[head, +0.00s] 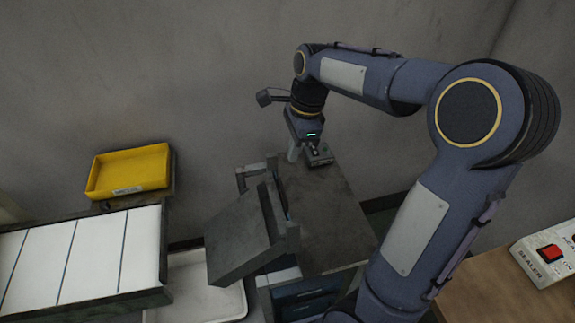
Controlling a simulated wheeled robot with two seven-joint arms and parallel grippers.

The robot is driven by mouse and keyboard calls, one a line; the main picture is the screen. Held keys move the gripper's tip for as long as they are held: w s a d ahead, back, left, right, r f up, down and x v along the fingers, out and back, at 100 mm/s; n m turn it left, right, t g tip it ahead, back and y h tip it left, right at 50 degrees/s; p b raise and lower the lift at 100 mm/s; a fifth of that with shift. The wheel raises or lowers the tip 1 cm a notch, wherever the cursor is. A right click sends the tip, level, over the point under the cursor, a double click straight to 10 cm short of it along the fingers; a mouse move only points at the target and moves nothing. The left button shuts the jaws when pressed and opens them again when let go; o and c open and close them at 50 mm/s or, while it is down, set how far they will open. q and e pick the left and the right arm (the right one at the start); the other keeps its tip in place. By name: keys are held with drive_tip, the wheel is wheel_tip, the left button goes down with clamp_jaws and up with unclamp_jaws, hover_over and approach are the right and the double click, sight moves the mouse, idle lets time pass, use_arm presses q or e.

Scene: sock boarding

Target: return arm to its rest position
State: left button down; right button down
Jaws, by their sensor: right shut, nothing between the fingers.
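My right arm (430,215) comes in from the lower right, bends at a large elbow and reaches over to the back of the dark grey work table (325,215). My left gripper is out of view.
A tilted grey plate (240,235) stands at the table's left side, over a white tray (205,285). A yellow bin (130,170) sits behind a white slatted surface (70,260) at left. A sealer box (548,255) stands on a wooden table (490,290) at right.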

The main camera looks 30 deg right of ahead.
drive_tip(key=shift+v, duration=2)
